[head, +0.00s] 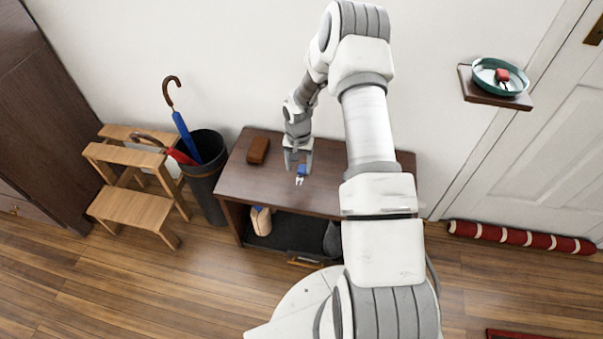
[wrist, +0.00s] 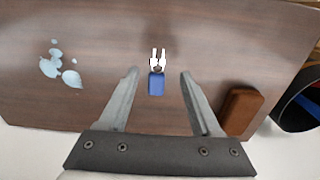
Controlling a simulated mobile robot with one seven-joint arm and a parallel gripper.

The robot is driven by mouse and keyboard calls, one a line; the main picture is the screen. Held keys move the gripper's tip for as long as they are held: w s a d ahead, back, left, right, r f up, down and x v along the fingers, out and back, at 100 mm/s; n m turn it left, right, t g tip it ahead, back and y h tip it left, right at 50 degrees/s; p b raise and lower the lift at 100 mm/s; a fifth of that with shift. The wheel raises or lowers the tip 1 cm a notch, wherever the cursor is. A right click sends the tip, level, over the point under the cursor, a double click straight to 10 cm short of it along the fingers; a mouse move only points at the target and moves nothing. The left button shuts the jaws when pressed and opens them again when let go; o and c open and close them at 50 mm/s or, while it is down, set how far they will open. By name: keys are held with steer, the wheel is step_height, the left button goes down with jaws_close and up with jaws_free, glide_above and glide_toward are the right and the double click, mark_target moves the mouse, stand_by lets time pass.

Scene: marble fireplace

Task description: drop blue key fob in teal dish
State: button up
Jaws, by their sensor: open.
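The blue key fob (head: 303,170) with pale keys lies on the dark wooden bench, just by my gripper (head: 298,164). In the wrist view the fob (wrist: 156,83) lies between and slightly beyond the two fingertips of my gripper (wrist: 158,73), with its keys pointing away. My gripper is open and nothing is held; a gap shows between the fob and each finger. The teal dish (head: 484,84) sits on a small wall shelf at the upper right, with a red item (head: 502,75) in it.
A brown box-like item (head: 258,150) lies on the bench (head: 240,178), left of my gripper; it also shows in the wrist view (wrist: 240,110). Pale leaf-like shapes (wrist: 60,66) are on the bench top. A dark umbrella bin (head: 205,185) and wooden step stool (head: 130,205) stand at left.

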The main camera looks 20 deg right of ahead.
mark_target(300, 179)
step_height(300, 179, down, 4)
steer(key=shift+d+f+b, duration=0.15)
steer(key=shift+f+b, duration=0.1)
steer(key=shift+b, duration=0.5)
jaws_close()
